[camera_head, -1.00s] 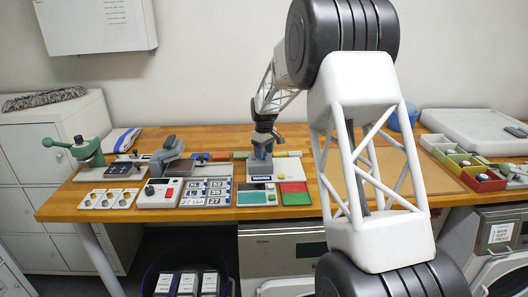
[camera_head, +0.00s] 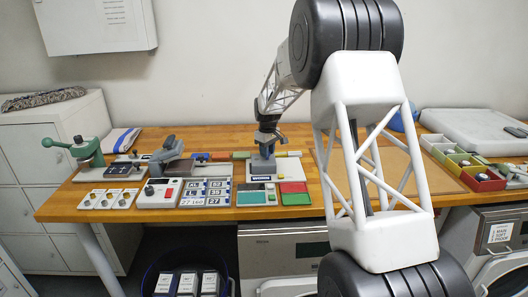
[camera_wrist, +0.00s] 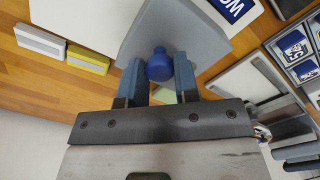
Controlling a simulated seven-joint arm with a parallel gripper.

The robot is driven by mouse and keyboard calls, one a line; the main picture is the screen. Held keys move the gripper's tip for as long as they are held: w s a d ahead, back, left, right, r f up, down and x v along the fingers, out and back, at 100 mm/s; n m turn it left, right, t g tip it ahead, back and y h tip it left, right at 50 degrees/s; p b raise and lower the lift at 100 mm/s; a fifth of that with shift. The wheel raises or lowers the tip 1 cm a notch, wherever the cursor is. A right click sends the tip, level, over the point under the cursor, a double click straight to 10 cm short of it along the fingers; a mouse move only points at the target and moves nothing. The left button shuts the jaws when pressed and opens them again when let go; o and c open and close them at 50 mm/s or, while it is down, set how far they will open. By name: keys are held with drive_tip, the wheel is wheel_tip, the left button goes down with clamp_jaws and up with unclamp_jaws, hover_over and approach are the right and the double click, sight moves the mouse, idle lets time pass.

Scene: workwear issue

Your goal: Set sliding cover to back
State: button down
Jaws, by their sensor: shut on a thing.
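The sliding cover is a grey plate (camera_head: 262,167) on a small white unit with a blue label (camera_head: 257,198) at its front. In the wrist view the grey plate (camera_wrist: 205,45) carries a round blue knob (camera_wrist: 159,68). My gripper (camera_head: 267,150) is over the rear part of the plate. In the wrist view its two blue-grey fingers (camera_wrist: 160,66) are closed on either side of the knob. The underside of the grip and the plate's rear edge are partly hidden by the fingers and palm.
Yellow (camera_wrist: 88,58) and white (camera_wrist: 40,41) blocks lie behind the unit. A number board (camera_head: 205,191) and a grey tool (camera_head: 170,155) are on the left. A flat brown board (camera_head: 440,172) lies right.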

drive_tip(key=d, duration=1)
drive_tip(key=shift+d, duration=0.3)
drive_tip(key=c, duration=1.1)
unclamp_jaws()
drive_tip(key=shift+d, duration=0.1)
drive_tip(key=shift+o, duration=1.2)
wheel_tip(320, 180, up, 8)
drive_tip(key=shift+f, duration=0.1)
